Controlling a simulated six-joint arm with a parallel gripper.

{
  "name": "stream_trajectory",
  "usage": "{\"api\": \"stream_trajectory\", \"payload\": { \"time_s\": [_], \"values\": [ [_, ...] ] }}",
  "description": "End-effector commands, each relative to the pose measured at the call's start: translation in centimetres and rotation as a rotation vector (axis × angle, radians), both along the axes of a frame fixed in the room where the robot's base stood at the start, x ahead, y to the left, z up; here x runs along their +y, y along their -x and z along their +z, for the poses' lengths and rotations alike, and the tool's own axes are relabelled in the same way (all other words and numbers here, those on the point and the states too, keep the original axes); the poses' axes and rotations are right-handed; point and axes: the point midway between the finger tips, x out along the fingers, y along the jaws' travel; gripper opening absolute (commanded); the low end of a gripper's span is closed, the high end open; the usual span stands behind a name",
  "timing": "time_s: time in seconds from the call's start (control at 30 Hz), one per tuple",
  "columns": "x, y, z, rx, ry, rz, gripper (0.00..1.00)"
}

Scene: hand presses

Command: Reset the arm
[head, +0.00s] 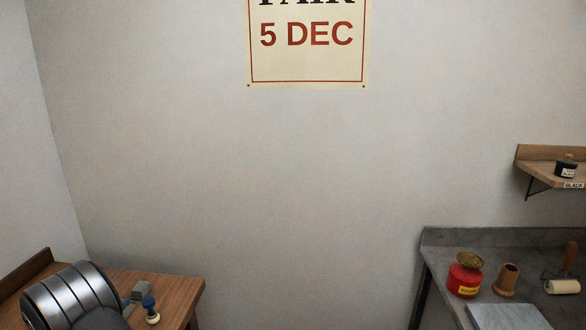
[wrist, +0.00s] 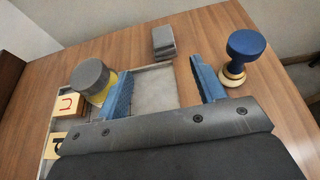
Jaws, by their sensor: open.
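My gripper (wrist: 163,88) shows in the wrist view with its two blue fingers spread wide and nothing between them. It is over a shallow grey tray (wrist: 155,88) on the wooden table (wrist: 225,120). A yellow pot with a grey lid (wrist: 92,78) stands just left of the left finger; I cannot tell if they touch. A blue-knobbed stamp (wrist: 246,50) stands on the table right of the right finger. In the head view the table (head: 165,283) is at the lower left, and the gripper's fingers cannot be made out clearly.
Letter blocks (wrist: 66,104) lie at the tray's left side. A grey block (wrist: 163,42) sits beyond the tray. At the right of the head view, a grey bench (head: 440,262) holds a red can (head: 465,276), a wooden cup (head: 506,279), a roller (head: 562,286) and a pale slab (head: 508,317).

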Motion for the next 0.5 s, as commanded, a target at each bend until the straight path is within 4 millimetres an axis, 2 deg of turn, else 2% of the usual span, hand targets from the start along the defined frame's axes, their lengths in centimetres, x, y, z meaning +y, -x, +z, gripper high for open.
{"api": "stream_trajectory", "payload": {
  "time_s": [0.03, 0.5],
  "values": [
    [-0.3, -1.6, -0.8, 0.001, 0.003, -0.009, 0.63],
    [-0.2, -10.4, -4.4, 0.001, 0.001, -0.007, 0.63]
  ]
}}
